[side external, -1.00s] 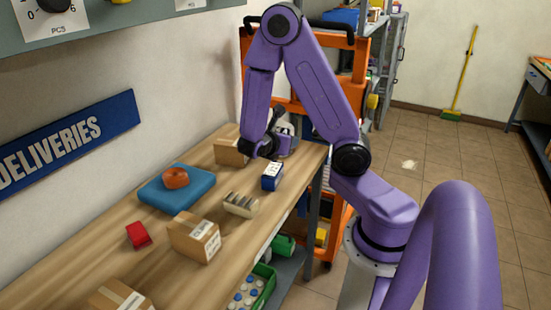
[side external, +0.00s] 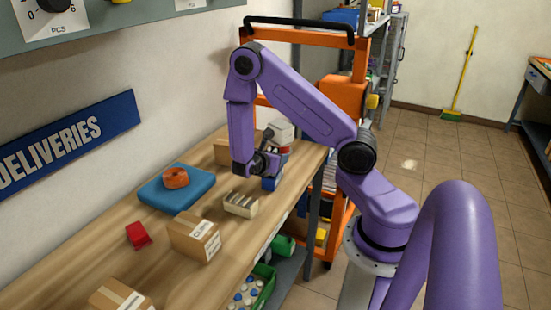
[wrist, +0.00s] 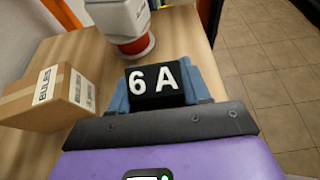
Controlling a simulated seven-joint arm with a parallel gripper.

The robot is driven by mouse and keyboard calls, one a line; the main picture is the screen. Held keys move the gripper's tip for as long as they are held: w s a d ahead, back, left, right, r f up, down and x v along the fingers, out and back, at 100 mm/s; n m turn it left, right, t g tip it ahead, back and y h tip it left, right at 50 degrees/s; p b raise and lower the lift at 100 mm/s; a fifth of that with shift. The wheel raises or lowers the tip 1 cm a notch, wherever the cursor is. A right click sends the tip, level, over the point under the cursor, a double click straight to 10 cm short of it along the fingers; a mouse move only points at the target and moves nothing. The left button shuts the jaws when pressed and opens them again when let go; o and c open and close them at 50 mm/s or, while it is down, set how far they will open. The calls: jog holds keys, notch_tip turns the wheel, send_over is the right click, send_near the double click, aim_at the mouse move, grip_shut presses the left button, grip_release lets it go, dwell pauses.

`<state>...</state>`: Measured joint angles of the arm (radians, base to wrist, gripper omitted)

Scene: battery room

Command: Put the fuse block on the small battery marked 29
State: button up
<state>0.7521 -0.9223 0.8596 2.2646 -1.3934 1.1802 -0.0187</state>
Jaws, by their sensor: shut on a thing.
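The fuse block, as I take it, is a small blue block (side external: 270,184) under my gripper in the side view. In the wrist view it shows a black face marked "6 A" (wrist: 155,85) with blue at both sides. My gripper (side external: 262,170) points down and is shut on it; the fingers are largely hidden. The block is at or just above the wooden bench, and I cannot tell whether it touches. I can read no "29" in any view, so I cannot tell which thing is the small battery.
A white thing with a red band (side external: 282,133) stands just behind, also in the wrist view (wrist: 122,20). A carton (wrist: 50,97) is beside the block. A cream, dark-striped block (side external: 240,205), another carton (side external: 194,237), a blue pad (side external: 150,193) and a red item (side external: 138,235) lie nearer.

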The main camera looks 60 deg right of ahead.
jog(key=shift+f, duration=0.3)
jog(key=o, duration=1.1)
jog(key=shift+a+r, duration=0.25)
jog(key=shift+a, duration=0.05)
jog(key=v, duration=1.1)
jog(key=s+a+r+m+y, duration=0.2)
jog(key=s+a+r+y, duration=0.2)
jog(key=s+a+y, duration=0.3)
jog(key=s+a+r+m+y, duration=0.3)
jog(key=s+a+y, duration=0.3)
jog(key=s+a, duration=0.4)
jog(key=s+r, duration=0.1)
jog(key=s, duration=0.2)
jog(key=shift+a+r+y, duration=0.2)
jog(key=shift+a+y, duration=0.1)
jog(key=shift+y, duration=0.1)
